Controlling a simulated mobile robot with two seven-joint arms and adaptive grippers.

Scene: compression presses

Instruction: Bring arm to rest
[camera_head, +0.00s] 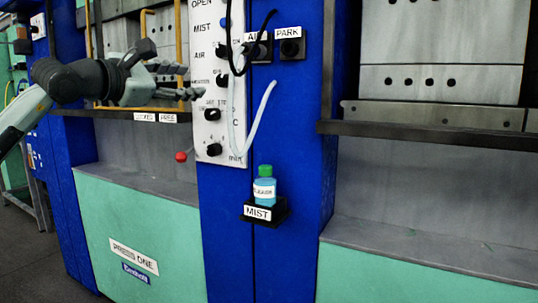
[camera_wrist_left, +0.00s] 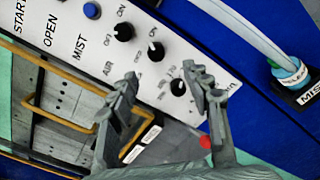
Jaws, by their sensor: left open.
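My left gripper (camera_head: 194,81) comes in from the left in the head view, in front of the left edge of the white control panel (camera_head: 207,130). Its fingers are spread and empty. In the left wrist view, the open gripper (camera_wrist_left: 162,92) is in front of the lower part of the panel (camera_wrist_left: 215,75), with black knobs (camera_wrist_left: 124,31) beyond the fingers. I cannot tell from these frames whether a fingertip touches the panel. My right gripper is not in view.
A blue bottle with a green cap (camera_head: 265,188) stands in a black holder labelled MIST (camera_head: 257,212). A pale hose (camera_head: 259,120) hangs beside the panel. A red ball-ended lever (camera_head: 181,156) sticks out below the gripper. A yellow rail (camera_head: 179,50) runs behind the gripper.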

